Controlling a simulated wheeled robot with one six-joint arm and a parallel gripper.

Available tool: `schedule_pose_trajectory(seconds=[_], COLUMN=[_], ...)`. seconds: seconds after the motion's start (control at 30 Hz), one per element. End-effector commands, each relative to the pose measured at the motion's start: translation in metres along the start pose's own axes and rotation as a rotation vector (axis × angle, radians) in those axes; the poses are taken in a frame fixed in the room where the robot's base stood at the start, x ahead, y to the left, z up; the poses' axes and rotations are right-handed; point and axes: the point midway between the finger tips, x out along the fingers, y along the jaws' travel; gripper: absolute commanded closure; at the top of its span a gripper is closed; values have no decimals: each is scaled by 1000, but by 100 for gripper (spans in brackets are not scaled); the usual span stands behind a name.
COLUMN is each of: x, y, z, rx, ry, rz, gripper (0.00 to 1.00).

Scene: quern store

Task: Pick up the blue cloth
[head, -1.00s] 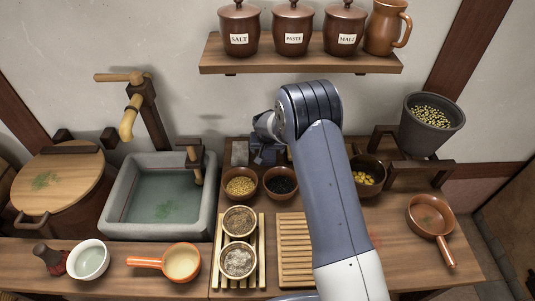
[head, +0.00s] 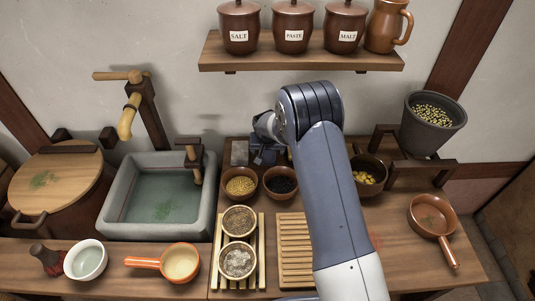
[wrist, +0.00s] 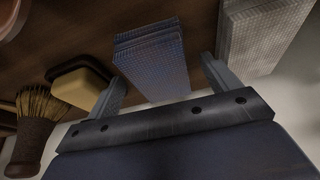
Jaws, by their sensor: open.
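The blue cloth (wrist: 152,66) is a folded, checked stack in the wrist view. It lies on the wooden counter between my two fingers as seen there. My gripper (wrist: 163,72) is open, with one finger to each side of the cloth and visible space between them; I cannot tell how far the cloth is from the fingertips. In the head view my gripper is at the back of the counter, mostly hidden behind my arm, and I cannot clearly make out the blue cloth there.
A grey cloth (wrist: 254,36) lies right of the blue one in the wrist view. A yellow-and-dark sponge (wrist: 82,88) and a brush (wrist: 38,122) are to the left. Bowls of yellow grains (head: 240,186) and black seeds (head: 281,184) stand just in front of my gripper.

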Motion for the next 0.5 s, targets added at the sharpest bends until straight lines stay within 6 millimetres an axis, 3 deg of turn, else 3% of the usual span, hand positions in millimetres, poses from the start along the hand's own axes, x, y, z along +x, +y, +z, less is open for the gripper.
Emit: schedule_pose_trajectory(seconds=[0.17,0.5], x=[0,0], y=[0,0], z=[0,0], rx=[0,0], ry=[0,0], rz=[0,0], gripper=[16,43])
